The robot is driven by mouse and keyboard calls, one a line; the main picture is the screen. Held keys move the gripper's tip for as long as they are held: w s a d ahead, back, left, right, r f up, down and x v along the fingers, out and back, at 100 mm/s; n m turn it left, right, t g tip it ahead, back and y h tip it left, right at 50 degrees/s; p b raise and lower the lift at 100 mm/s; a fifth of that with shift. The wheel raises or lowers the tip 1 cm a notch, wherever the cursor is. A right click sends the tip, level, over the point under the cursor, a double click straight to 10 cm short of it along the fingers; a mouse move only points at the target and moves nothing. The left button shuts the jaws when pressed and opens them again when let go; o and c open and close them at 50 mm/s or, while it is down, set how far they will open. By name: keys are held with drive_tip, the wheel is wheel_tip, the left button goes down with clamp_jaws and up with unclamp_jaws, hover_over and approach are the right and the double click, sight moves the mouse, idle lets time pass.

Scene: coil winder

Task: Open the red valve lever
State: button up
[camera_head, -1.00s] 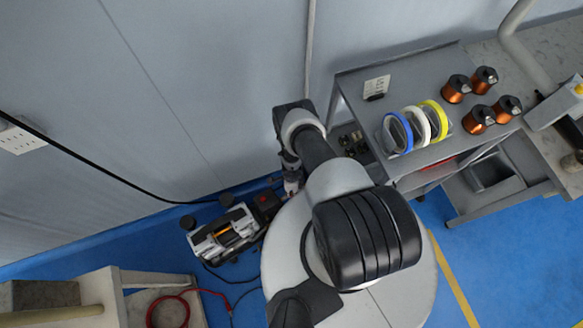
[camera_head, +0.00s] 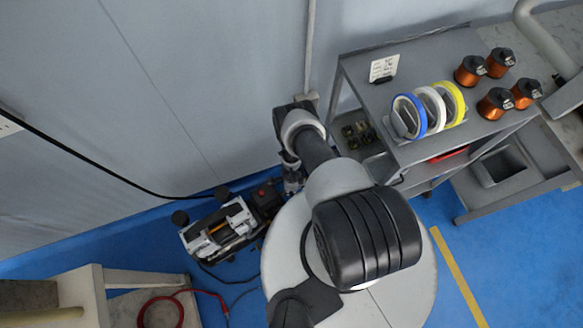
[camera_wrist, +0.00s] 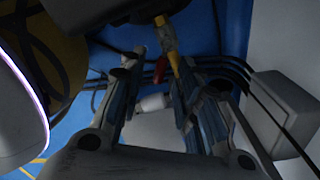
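The red valve lever (camera_wrist: 161,68) shows small in the wrist view, just beyond my fingertips and a little above the middle. It hangs by a yellow pipe (camera_wrist: 173,60) with a metallic fitting (camera_wrist: 167,38) near the top. My gripper (camera_wrist: 158,82) is open, with one finger on the left and one on the right and a clear gap between them. The lever lies ahead of this gap; I see no clear contact with it. In the head view my gripper (camera_head: 292,180) points down near the wall, partly hidden by my arm, and the lever cannot be made out.
A grey and black machine (camera_head: 220,228) stands on the blue floor at the wall. A grey cart (camera_head: 425,75) with tape rolls (camera_head: 433,108) and copper coils stands right. Dark cables (camera_wrist: 215,70) run behind the fingers. A grey box (camera_wrist: 283,105) is at right. Open floor (camera_head: 510,260) lies lower right.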

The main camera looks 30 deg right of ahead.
drive_tip(key=shift+c, duration=0.2)
clamp_jaws()
drive_tip(key=shift+w, duration=0.1)
drive_tip(key=shift+w+d+n+b, duration=0.1)
drive_tip(key=shift+w+n+b, duration=0.15)
drive_tip(key=shift+n+b, duration=0.6)
drive_tip(key=shift+w+d+n+b, duration=0.1)
drive_tip(key=shift+w+n+b, duration=0.2)
drive_tip(key=shift+n, duration=1.05)
drive_tip(key=shift+w+d+n+b, duration=0.1)
drive_tip(key=shift+w+n+b, duration=0.15)
drive_tip(key=shift+n+b, duration=0.6)
drive_tip(key=shift+n, duration=0.55)
drive_tip(key=shift+o, duration=0.2)
unclamp_jaws()
drive_tip(key=shift+w, duration=0.1)
